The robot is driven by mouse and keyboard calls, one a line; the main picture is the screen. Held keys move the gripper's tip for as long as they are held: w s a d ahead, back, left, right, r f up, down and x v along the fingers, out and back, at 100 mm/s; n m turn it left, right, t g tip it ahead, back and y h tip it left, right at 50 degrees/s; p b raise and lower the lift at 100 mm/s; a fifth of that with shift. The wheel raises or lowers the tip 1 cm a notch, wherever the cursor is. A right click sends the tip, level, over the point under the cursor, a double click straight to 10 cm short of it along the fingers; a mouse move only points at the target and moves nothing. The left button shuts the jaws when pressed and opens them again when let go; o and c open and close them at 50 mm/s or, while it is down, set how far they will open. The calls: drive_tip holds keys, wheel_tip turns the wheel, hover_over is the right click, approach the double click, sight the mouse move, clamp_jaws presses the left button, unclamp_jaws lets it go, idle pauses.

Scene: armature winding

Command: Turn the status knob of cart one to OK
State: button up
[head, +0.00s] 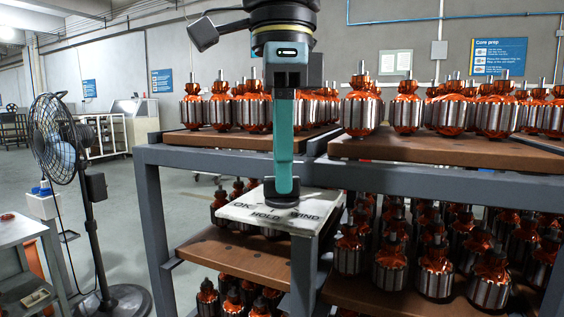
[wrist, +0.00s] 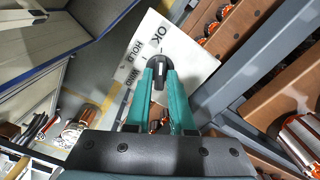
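The status plate (head: 238,207) of the cart is a white panel on a grey post at the cart's corner. Its black lettering reads OK, HOLD and WIND, partly covered in the head view. The plate also shows in the wrist view (wrist: 190,50), with OK above the knob and HOLD and WIND to its left. The black round status knob (wrist: 160,62) sits on the plate. My gripper (head: 283,188) points straight down onto it. In the wrist view, its teal fingers (wrist: 160,82) close in on both sides of the knob's grip. Which word the knob points to is unclear.
The grey cart frame (head: 220,155) carries brown shelves (head: 440,149) with many copper-wound armatures (head: 362,105) right beside and behind the plate. A black fan (head: 62,140) stands at the left, near a grey table (head: 18,235). The floor between fan and cart is clear.

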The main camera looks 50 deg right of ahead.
drive_tip(key=o, duration=0.3)
drive_tip(key=shift+o, duration=0.2)
wheel_tip(320, 180, up, 11)
idle(0.4)
drive_tip(key=shift+f, duration=0.1)
idle(0.4)
